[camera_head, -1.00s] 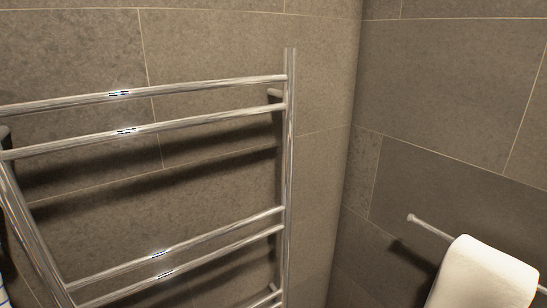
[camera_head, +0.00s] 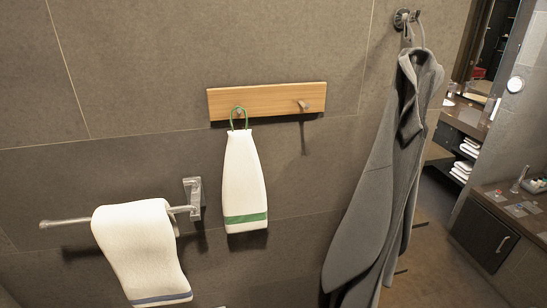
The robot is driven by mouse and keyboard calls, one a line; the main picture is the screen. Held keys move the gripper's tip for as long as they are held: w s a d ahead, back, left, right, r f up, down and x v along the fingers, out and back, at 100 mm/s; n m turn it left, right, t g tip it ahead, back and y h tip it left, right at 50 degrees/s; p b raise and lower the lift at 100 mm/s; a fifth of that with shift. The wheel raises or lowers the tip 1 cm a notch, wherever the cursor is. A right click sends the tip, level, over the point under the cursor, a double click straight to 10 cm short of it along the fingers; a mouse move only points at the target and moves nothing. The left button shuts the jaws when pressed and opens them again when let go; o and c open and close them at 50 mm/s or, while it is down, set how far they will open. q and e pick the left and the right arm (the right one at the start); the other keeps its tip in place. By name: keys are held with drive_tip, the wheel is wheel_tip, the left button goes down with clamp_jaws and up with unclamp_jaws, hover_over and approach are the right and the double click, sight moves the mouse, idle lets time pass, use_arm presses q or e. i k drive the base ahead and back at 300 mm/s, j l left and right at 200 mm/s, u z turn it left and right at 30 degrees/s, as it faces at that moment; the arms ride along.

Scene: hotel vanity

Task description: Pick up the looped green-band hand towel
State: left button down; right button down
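The looped hand towel (camera_head: 243,180) is white with a green band near its bottom edge. It hangs by a green loop (camera_head: 239,115) from the left peg of a wooden peg board (camera_head: 267,99) on the tiled wall, near the middle of the head view. The towel hangs straight down and nothing covers it. Neither of my grippers shows in the view.
A white towel with a blue band (camera_head: 142,250) hangs over a metal bar (camera_head: 65,222) at the lower left. A grey robe (camera_head: 383,180) hangs from a hook (camera_head: 407,17) on the right. The board's right peg (camera_head: 314,104) is empty. A vanity counter (camera_head: 515,205) stands at the far right.

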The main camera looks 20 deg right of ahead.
sight(244, 199)
drive_tip(key=z, duration=0.4)
drive_tip(key=i+l+u, duration=0.15)
drive_tip(key=i+u, duration=0.2)
drive_tip(key=i+l+u, duration=0.3)
drive_tip(key=i, duration=0.25)
